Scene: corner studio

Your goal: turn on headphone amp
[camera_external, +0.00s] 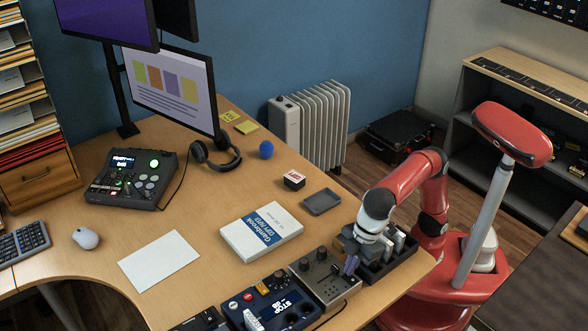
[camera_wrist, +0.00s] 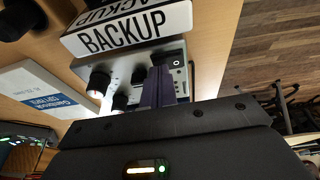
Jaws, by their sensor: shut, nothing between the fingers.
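A small grey metal box with black knobs, apparently the headphone amp (camera_external: 325,277), stands near the desk's front right edge. In the wrist view its grey panel (camera_wrist: 125,68) shows knobs to the left of my fingers. My gripper (camera_external: 350,266) points down over the box's right part. Its dark purple fingers (camera_wrist: 160,84) are shut together with nothing between them. I cannot tell whether the fingertips touch the panel.
Headphones (camera_external: 217,155) lie farther back.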

